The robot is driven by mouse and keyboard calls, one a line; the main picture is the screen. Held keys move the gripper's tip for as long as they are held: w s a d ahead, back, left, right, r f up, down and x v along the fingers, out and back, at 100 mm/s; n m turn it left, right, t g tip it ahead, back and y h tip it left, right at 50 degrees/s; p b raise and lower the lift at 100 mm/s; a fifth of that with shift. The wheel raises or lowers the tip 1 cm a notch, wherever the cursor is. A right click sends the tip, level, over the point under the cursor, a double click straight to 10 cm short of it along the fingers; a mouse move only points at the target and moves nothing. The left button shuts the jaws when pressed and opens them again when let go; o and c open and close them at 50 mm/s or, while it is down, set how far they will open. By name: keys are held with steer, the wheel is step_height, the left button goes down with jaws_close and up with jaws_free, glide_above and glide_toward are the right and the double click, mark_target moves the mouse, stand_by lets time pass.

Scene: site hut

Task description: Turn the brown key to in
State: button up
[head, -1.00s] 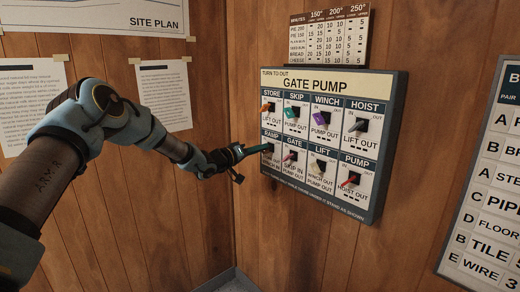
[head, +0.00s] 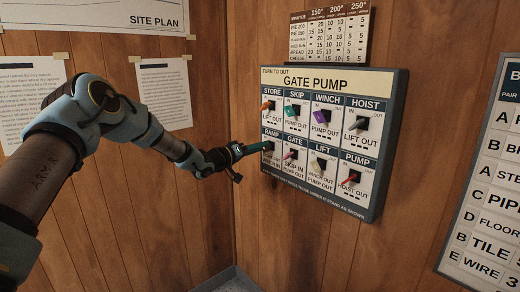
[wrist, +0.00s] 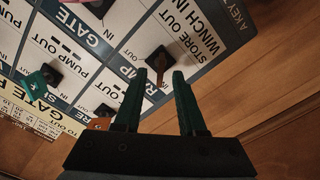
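The brown key (wrist: 159,76) sits in the black lock of the RAMP switch, at the lower left of the GATE PUMP panel (head: 384,150). In the wrist view it stands between the tips of my gripper (wrist: 160,80), with a gap visible on each side. My gripper is open, its two dark green fingers reaching to the panel on either side of the key. In the head view my gripper (head: 262,148) covers the brown key and most of the RAMP lock. I cannot tell exactly which mark the key points at.
Close neighbours are the orange STORE key (head: 268,105) above, the teal SKIP key (head: 290,112) and the pink GATE key (head: 290,155) to the right. Purple, grey, yellowish and red keys stand farther right. A printed chart (head: 329,36) hangs above the panel. Free wall lies left.

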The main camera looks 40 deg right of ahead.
steer(key=a+b, duration=0.3)
steer(key=a, duration=0.7)
steer(key=shift+w, duration=0.3)
steer(key=w+a+f+n+t+y, duration=0.1)
steer(key=w+a+f+t+y, duration=0.2)
steer(key=a, duration=0.4)
steer(key=w+a+n+t+y, duration=0.1)
steer(key=w+a+t+y, duration=0.15)
steer(key=w+a, duration=0.35)
steer(key=a+f+n+t+y, duration=0.25)
steer(key=a+y, duration=0.55)
steer(key=a, duration=1.6)
steer(key=s+a+f+n+g+y, duration=0.2)
steer(key=s+a+n+g+y, duration=0.2)
steer(key=s+a, duration=1.5)
steer(key=shift+a+n+g, duration=0.35)
steer(key=shift+a+g, duration=0.35)
steer(key=shift+a, duration=0.25)
steer(key=shift+d, duration=0.1)
